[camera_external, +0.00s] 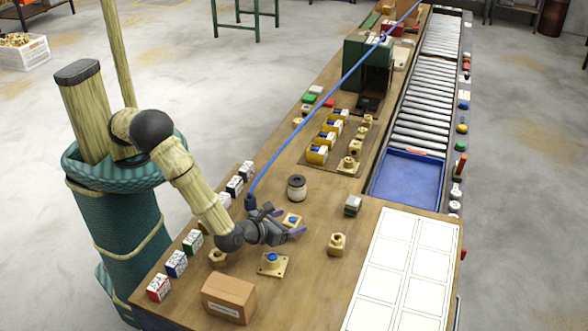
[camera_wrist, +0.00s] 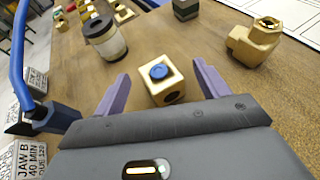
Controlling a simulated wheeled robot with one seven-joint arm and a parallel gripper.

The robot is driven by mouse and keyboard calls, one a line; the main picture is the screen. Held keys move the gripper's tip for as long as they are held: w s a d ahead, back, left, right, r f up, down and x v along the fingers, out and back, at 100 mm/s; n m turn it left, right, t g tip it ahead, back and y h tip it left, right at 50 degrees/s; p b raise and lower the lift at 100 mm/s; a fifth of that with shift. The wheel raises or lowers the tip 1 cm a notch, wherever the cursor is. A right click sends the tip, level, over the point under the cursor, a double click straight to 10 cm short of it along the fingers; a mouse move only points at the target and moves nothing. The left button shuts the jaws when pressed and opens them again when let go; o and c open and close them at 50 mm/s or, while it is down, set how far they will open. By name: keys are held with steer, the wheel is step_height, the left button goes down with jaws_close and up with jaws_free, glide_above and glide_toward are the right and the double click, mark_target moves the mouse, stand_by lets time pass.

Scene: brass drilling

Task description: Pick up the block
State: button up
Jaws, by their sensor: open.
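A small brass block (camera_external: 291,221) with a blue round top sits on the wooden bench. In the wrist view the block (camera_wrist: 163,88) lies between my two purple fingers, with a dark hole in its near side. My gripper (camera_external: 284,219) is open and low over the bench, its fingers on either side of the block. In the wrist view my gripper (camera_wrist: 161,80) shows a gap between each finger and the block. The block rests on the bench and is not held.
A cream jar (camera_external: 297,188) stands behind the block. A brass fitting (camera_external: 336,244) stands to the right, and a flanged brass piece (camera_external: 272,264) in front. A cardboard box (camera_external: 229,298) is nearer. A blue hose (camera_external: 318,121) ends close to my gripper.

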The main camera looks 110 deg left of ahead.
mark_target(287, 224)
steer(key=shift+c, duration=0.2)
jaws_close()
steer(key=shift+r, duration=0.15)
step_height(287, 224, up, 10)
steer(key=b, duration=0.1)
stand_by(0.5)
stand_by(0.4)
